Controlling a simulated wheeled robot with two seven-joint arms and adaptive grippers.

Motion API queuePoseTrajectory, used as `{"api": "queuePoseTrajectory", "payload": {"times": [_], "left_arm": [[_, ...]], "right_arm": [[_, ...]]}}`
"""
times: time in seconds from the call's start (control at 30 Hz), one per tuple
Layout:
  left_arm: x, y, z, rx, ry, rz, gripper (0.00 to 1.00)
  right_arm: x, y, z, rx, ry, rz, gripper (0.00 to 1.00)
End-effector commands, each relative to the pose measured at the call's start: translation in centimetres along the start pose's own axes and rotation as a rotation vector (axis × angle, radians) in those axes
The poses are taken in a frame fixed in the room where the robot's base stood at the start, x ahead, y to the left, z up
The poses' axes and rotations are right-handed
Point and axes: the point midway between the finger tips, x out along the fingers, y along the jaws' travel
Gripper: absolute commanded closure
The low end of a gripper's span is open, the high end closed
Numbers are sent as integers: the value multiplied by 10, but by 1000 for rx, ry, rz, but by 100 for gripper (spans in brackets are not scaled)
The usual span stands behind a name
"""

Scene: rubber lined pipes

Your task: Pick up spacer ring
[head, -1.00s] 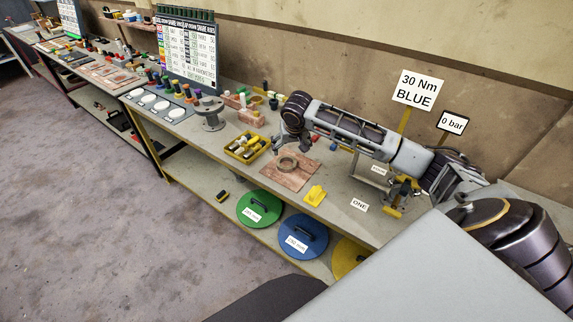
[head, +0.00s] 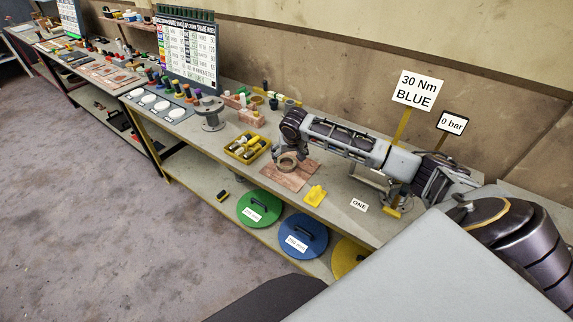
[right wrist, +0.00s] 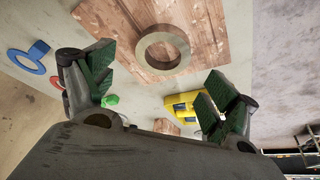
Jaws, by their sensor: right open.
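The spacer ring (head: 291,167) is a grey-tan ring lying flat on a reddish wooden board (head: 304,178) on the bench. In the right wrist view the ring (right wrist: 142,52) lies on the board (right wrist: 110,32), beyond the fingertips and between their lines. My right gripper (head: 281,157) is close to the ring at its left edge in the head view and partly covers it. In the right wrist view the gripper (right wrist: 157,84) has its two green-padded fingers spread wide with nothing between them. My left gripper is not in view.
A yellow tray of parts (head: 235,153) sits left of the board. A yellow block (head: 315,196) stands near the bench's front edge. A grey flanged piece (head: 211,124) stands farther left. Blue rings (right wrist: 25,62) lie beside the board. Coloured discs (head: 303,238) are on the lower shelf.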

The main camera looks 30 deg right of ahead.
Motion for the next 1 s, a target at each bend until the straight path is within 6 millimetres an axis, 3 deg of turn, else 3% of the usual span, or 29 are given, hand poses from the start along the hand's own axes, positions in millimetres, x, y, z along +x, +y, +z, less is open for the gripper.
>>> {"api": "queuePoseTrajectory", "payload": {"times": [0.2,0.73,1.0], "left_arm": [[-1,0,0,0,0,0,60],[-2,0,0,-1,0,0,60],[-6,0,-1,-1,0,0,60]], "right_arm": [[17,0,0,0,-1,0,13],[22,-1,0,0,-1,0,13],[41,-4,-1,1,0,1,13]]}}
